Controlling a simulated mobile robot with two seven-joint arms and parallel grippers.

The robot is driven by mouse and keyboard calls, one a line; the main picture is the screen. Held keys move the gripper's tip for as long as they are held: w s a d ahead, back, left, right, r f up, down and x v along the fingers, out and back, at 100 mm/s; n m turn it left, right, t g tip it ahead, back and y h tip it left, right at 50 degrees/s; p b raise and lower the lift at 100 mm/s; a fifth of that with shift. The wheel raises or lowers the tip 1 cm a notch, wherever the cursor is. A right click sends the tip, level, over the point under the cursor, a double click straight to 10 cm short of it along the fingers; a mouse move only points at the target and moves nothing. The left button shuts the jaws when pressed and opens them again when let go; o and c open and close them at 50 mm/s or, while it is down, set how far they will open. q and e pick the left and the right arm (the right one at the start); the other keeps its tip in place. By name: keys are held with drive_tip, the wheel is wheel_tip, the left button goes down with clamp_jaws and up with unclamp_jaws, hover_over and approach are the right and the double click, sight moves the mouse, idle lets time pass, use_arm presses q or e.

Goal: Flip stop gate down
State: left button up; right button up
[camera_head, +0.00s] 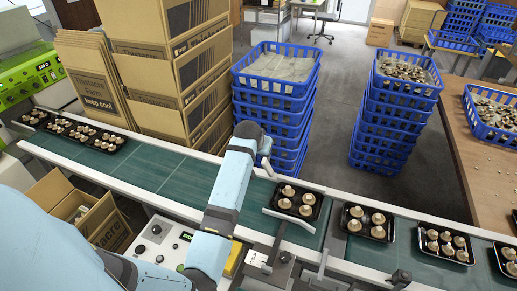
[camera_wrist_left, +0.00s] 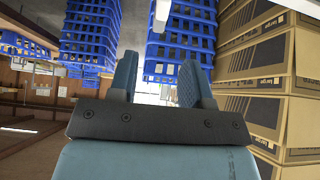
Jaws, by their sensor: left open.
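The stop gate appears to be the pale metal bar (camera_head: 290,220) on the near side of the green conveyor (camera_head: 165,170), beside a black tray of mushrooms (camera_head: 297,202). Its exact angle is hard to tell. My left arm reaches across the belt, left of the bar and tray. My left gripper (camera_head: 265,158) is beyond the belt's middle, near its far rail, apart from the bar. In the left wrist view, the fingers of my left gripper (camera_wrist_left: 156,85) are apart with nothing between them. My right gripper is not in view.
More mushroom trays (camera_head: 367,224) sit to the right on the belt, others (camera_head: 81,133) far left. Cardboard boxes (camera_head: 170,70) and stacked blue crates (camera_head: 272,105) stand behind the conveyor. A control panel (camera_head: 165,243) is at its near side.

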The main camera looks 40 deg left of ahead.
use_arm(q)
drive_tip(key=shift+v, duration=1.35)
